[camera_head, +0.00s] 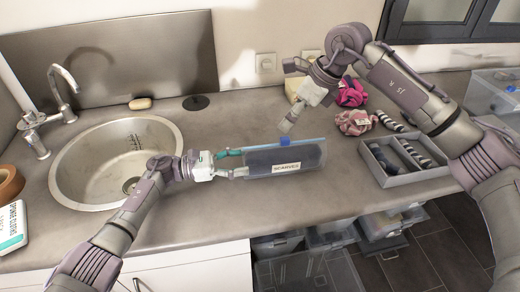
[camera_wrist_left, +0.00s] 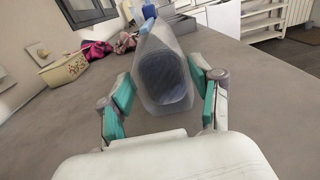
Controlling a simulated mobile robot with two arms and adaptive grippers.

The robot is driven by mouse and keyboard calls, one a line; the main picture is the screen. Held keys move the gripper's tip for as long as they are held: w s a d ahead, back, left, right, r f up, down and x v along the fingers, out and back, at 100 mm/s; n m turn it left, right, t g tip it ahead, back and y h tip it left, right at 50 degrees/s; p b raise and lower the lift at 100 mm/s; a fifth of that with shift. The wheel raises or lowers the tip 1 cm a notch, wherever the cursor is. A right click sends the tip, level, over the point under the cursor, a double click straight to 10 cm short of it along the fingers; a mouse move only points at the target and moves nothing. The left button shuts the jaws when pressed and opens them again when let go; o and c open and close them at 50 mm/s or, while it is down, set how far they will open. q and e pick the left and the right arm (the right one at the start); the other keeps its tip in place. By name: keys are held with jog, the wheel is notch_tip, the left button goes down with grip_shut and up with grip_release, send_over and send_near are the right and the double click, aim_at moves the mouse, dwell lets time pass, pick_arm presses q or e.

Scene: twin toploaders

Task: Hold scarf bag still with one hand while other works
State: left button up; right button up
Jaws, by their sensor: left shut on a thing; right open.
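My left gripper (camera_head: 232,163) is shut on the bag's left end. In the left wrist view, the bag's rounded end (camera_wrist_left: 164,80) sits between the teal finger pads of my left gripper (camera_wrist_left: 165,98).
A grey divided tray (camera_head: 402,178) with rolled striped items stands to the right. Pink scrunched cloths (camera_head: 354,122) and a cream basket (camera_wrist_left: 64,70) lie behind. The sink (camera_head: 100,160) is at left. The counter's front edge (camera_head: 300,238) has clear space before the bag.

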aim_at(286, 142)
jog(key=s+a+m+t+y, duration=0.1)
jog(key=s+a+m+y, duration=0.4)
jog(key=a, duration=0.4)
jog(key=s+a+m+y, duration=0.2)
jog(key=a+m+y, duration=0.1)
jog(key=a+y, duration=0.4)
jog(key=s+d+f+n+t+h, duration=0.1)
jog(key=d+f+n+t+h, duration=0.3)
jog(key=n, duration=0.7)
jog(key=d+f+n+t+h, duration=0.2)
jog(key=d+n+t+h, duration=0.45)
jog(key=n, duration=0.45)
jog(key=s+d+f+n+t+h, duration=0.1)
jog(key=d+f+n+t+h, duration=0.35)
jog(key=n, duration=0.65)
jog(key=shift+h, duration=0.3)
jog(key=w, duration=0.3)
jog(key=w+r, duration=0.1)
jog(key=w, duration=0.7)
jog(key=shift+w+d+r, duration=0.2)
jog(key=shift+w, duration=0.05)
